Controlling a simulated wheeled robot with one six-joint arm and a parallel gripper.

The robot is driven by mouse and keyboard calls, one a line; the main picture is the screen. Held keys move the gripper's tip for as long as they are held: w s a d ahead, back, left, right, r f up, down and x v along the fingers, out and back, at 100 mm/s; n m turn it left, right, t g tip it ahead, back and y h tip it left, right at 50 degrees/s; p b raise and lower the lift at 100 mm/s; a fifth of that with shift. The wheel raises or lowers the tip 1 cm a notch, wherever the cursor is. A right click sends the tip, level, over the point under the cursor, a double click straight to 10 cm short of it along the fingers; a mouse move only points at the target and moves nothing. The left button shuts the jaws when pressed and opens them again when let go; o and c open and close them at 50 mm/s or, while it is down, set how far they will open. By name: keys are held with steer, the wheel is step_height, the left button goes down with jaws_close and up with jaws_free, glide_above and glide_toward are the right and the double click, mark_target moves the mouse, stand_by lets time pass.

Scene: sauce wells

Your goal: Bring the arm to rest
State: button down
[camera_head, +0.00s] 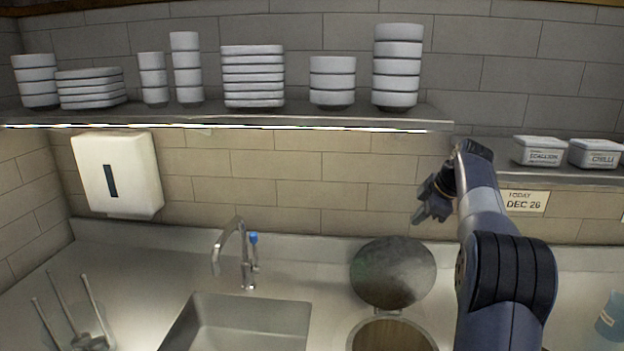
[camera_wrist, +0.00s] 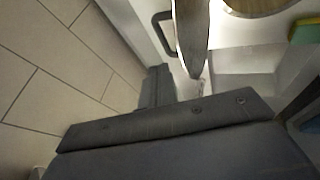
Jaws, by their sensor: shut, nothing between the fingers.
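My gripper (camera_head: 424,212) is in the head view, right of the middle, at the end of my dark blue arm. It is held up in the air below the right end of the upper shelf, in front of the tiled wall. It looks small and dark there; its fingers are shut with nothing between them. In the wrist view the dark gripper body fills the lower part. An open round metal lid (camera_head: 393,273) stands below it, apart from it; its edge also shows in the wrist view (camera_wrist: 190,40).
A steel shelf (camera_head: 230,118) holds stacked white bowls and plates. A lower shelf at right carries labelled tubs (camera_head: 539,151). A faucet (camera_head: 243,256) stands behind the sink (camera_head: 245,325). A round opening (camera_head: 392,334) lies in front of the lid. A blue bottle (camera_head: 609,318) is at right.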

mark_target(399, 239)
steer(key=p+x, duration=0.1)
steer(key=x, duration=0.9)
steer(key=shift+w+a+f+p, duration=0.1)
steer(key=shift+f+p, duration=0.1)
steer(key=shift+p, duration=0.2)
steer(key=shift+f, duration=0.2)
steer(key=shift+s+a+r+b, duration=0.1)
steer(key=shift+s+r+b, duration=0.05)
steer(key=shift+s+b, duration=0.3)
